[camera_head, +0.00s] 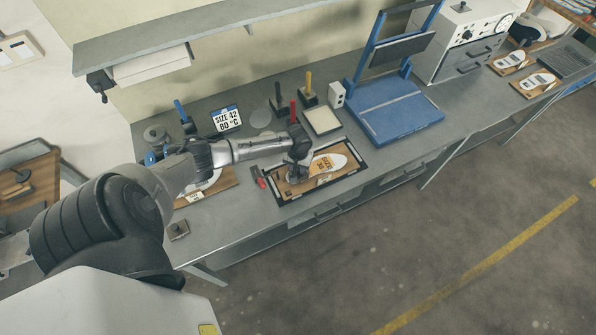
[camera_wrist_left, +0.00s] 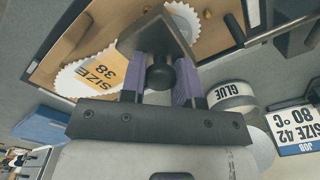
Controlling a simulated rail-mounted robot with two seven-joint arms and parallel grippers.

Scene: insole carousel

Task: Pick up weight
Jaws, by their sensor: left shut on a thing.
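My left gripper (camera_head: 297,172) is over the left part of the framed board (camera_head: 350,180) on the bench. In the left wrist view, its purple-padded fingers (camera_wrist_left: 160,88) are shut on the black knob of the dark grey weight (camera_wrist_left: 152,35). The weight covers part of a white insole (camera_wrist_left: 72,84) with an orange "SIZE 38" label. This insole also shows in the head view (camera_head: 338,161). I cannot tell whether the weight touches the insole or hangs just above it. My right gripper is not in view.
A red-handled tool (camera_head: 259,180) lies left of the framed board. A sign (camera_head: 227,118) reads "SIZE 42 80 °C". A blue press (camera_head: 395,112) stands to the right. A glue tin (camera_wrist_left: 233,97) is beside the gripper in the wrist view. A small block (camera_head: 178,231) sits at the bench's front left.

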